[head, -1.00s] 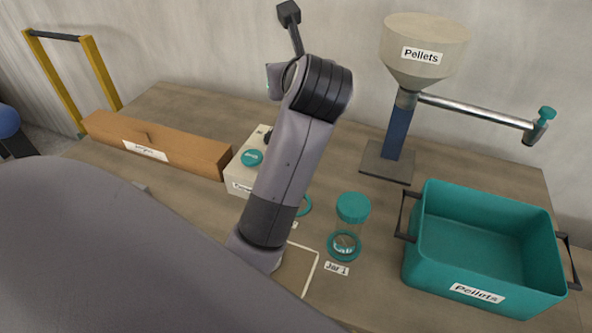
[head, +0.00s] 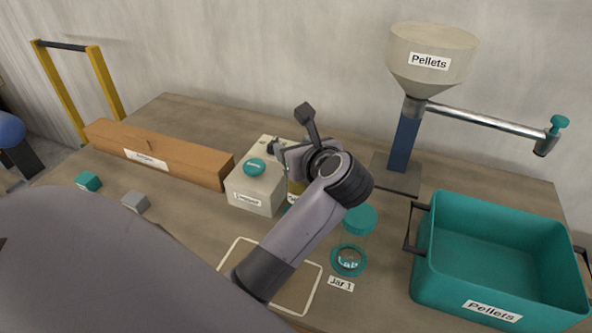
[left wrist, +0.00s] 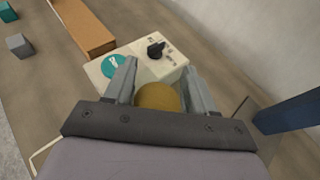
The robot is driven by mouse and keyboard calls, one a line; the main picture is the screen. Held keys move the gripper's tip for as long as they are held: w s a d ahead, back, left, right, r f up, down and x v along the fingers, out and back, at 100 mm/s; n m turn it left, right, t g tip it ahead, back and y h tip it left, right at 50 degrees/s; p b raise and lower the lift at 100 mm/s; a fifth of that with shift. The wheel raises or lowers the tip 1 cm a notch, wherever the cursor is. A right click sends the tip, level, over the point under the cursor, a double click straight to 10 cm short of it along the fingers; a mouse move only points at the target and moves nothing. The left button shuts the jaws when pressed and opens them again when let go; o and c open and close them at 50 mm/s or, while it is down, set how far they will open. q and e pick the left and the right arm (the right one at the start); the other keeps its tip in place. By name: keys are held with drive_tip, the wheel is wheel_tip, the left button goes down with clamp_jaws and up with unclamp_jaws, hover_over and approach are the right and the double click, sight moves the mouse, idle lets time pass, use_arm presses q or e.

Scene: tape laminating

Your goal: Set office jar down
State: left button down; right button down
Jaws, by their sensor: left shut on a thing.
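The office jar (head: 295,187) is mostly hidden behind my left gripper in the head view. Only a yellowish strip and part of a white label show. In the left wrist view its round yellow-brown top (left wrist: 157,97) sits between the two fingers. My left gripper (head: 298,155) is shut on it, close to the right side of the cream box with a teal button (head: 255,192). A teal ring edge shows just below the jar. Whether the jar's base touches the table is hidden. My right gripper is in neither current view.
A clear jar with a teal lid (head: 360,219) stands right of my arm, by the label Jar 1 (head: 341,284). The Pellets hopper (head: 430,65) stands behind, a teal Pellets bin (head: 455,287) at right. A long brown box (head: 165,157) lies left. A white outline (head: 236,246) marks the table.

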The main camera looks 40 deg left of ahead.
use_arm(q)
drive_tip(key=shift+f, duration=2.8)
drive_tip(key=shift+f, duration=0.15)
drive_tip(key=shift+c, duration=1.8)
unclamp_jaws()
use_arm(e)
drive_tip(key=shift+a+f, duration=0.1)
